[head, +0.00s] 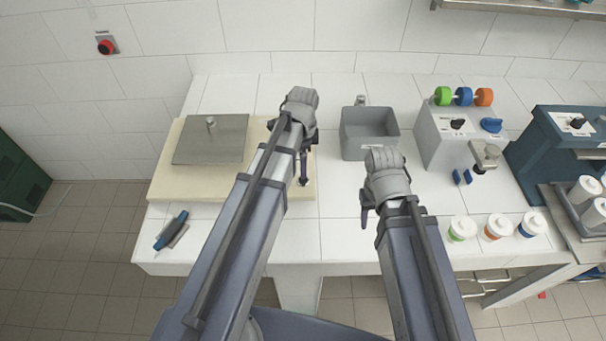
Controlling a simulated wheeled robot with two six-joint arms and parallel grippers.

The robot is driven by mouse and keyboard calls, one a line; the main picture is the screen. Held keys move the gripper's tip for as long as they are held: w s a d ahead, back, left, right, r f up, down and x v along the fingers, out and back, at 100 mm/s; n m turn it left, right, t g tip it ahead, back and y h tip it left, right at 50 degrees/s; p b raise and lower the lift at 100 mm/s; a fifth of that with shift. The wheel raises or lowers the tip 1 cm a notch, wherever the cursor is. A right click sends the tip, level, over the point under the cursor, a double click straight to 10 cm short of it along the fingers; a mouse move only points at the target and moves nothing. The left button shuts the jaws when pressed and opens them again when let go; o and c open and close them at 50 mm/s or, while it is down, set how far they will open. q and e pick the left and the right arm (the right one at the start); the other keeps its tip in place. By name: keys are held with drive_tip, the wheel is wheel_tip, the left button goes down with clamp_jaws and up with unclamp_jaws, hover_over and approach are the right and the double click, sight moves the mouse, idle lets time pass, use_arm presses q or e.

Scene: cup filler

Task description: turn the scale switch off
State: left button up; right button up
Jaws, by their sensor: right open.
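No part in the head view is clearly marked as the scale switch. A black rotary switch (457,124) sits on the light grey machine (440,146), right of my arms. Another black switch (577,122) sits on the dark blue machine (545,150) at the far right. My right gripper (367,214) points down over the white table, in front of the grey bin and left of the light grey machine, open and apart from both switches.
The cream board (165,186) bears a steel plate (211,150) with a knob. A grey bin (370,148) stands behind my right wrist. Several lidded cups, such as the green-marked one (462,229), stand at front right. A blue-handled tool (171,230) lies at front left.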

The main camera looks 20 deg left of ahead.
use_arm(q)
wheel_tip(320, 180, down, 6)
drive_tip(key=b, duration=0.5)
drive_tip(key=shift+f, duration=0.1)
drive_tip(key=c, duration=1.4)
